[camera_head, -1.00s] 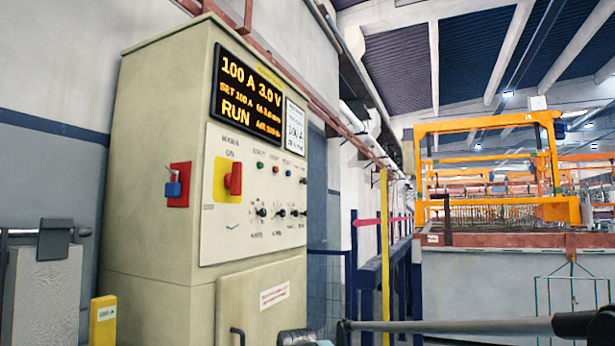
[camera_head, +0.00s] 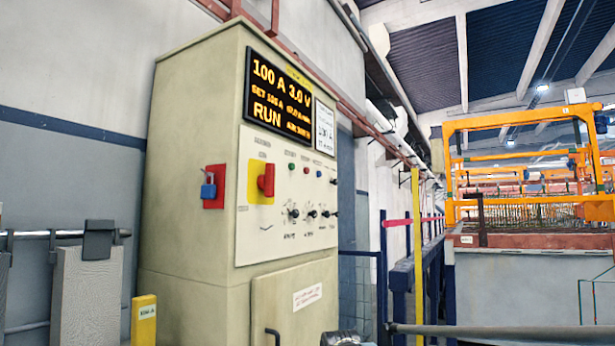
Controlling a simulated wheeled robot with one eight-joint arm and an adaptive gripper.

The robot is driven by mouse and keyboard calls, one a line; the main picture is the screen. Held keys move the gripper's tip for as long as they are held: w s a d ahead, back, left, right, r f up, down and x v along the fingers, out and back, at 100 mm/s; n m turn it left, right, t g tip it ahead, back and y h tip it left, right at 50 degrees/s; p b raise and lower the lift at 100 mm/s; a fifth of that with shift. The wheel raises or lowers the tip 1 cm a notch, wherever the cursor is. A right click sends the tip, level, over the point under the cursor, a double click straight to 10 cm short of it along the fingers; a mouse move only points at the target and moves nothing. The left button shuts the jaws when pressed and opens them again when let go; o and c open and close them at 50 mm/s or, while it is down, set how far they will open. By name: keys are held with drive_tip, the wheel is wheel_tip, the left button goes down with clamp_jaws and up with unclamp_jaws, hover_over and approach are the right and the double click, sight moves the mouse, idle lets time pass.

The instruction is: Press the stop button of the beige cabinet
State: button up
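The beige cabinet (camera_head: 195,235) stands left of centre against the wall. Its black display (camera_head: 278,98) reads 100 A, 3.0 V and RUN in yellow. The light front panel (camera_head: 262,222) carries a row of small buttons: a green one (camera_head: 292,166), a red one (camera_head: 306,170) and a blue one (camera_head: 319,174). Their labels are too small to read surely. A red rotary switch (camera_head: 266,180) on a yellow plate sits to their left, and black knobs (camera_head: 311,213) below. My gripper is not recognizable in the view; part of my arm crosses the lower right.
A blue padlock (camera_head: 208,190) hangs on a red plate on the cabinet's side. A yellow post (camera_head: 144,318) stands at lower left. Blue railings (camera_head: 400,280) and a yellow pole (camera_head: 418,245) are right of the cabinet. A tank (camera_head: 525,285) and orange frame (camera_head: 452,165) stand farther right.

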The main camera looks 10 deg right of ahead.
clamp_jaws()
idle(1.0)
